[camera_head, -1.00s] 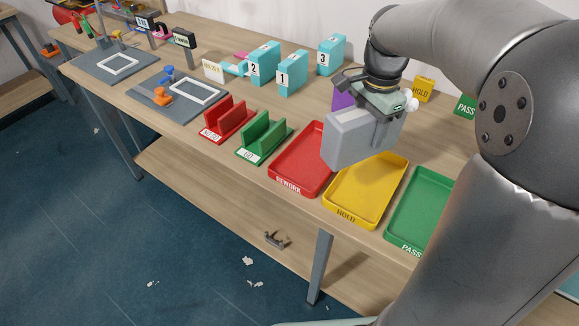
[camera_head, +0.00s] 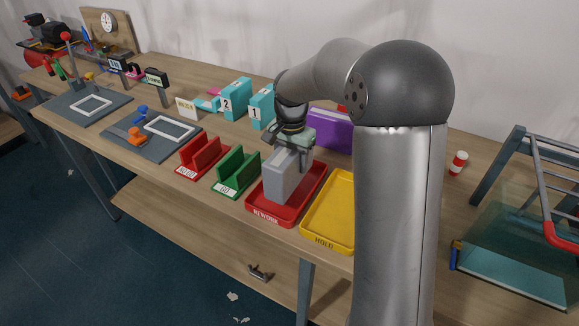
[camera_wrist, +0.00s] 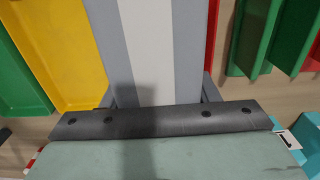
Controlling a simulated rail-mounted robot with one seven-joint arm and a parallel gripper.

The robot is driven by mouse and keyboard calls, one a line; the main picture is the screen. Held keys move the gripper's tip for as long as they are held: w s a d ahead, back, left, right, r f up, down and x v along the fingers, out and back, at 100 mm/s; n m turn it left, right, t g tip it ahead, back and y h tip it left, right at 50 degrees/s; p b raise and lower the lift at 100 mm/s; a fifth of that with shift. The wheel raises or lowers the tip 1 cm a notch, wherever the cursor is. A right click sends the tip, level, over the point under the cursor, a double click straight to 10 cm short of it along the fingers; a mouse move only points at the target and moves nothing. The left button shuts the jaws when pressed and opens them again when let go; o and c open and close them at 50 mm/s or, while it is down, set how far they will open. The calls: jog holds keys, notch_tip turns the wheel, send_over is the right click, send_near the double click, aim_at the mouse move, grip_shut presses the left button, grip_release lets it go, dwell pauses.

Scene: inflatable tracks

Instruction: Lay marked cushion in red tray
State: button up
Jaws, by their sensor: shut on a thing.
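The grey block-like cushion (camera_head: 283,176) is upright in my gripper (camera_head: 290,150), over the red tray (camera_head: 322,184) lettered REWORK. Its lower end is at or just above the tray's floor; I cannot tell whether it touches. In the wrist view the cushion (camera_wrist: 150,50) shows as grey with a pale stripe down its middle, and the gripper's dark bar crosses below it. My gripper is shut on the cushion. A strip of the red tray shows beside it in the wrist view (camera_wrist: 211,35). No other mark on the cushion can be made out.
The yellow HOLD tray (camera_head: 322,218) lies right of the red tray, partly behind my arm. Green (camera_head: 237,174) and red (camera_head: 200,158) slotted racks stand to its left. A purple box (camera_head: 330,130) and teal numbered boxes (camera_head: 236,99) stand behind.

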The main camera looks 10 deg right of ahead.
jog(key=shift+w+f, duration=0.7)
jog(key=shift+f, duration=1.6)
jog(key=shift+f, duration=0.25)
jog(key=o, duration=1.1)
jog(key=shift+r, duration=0.15)
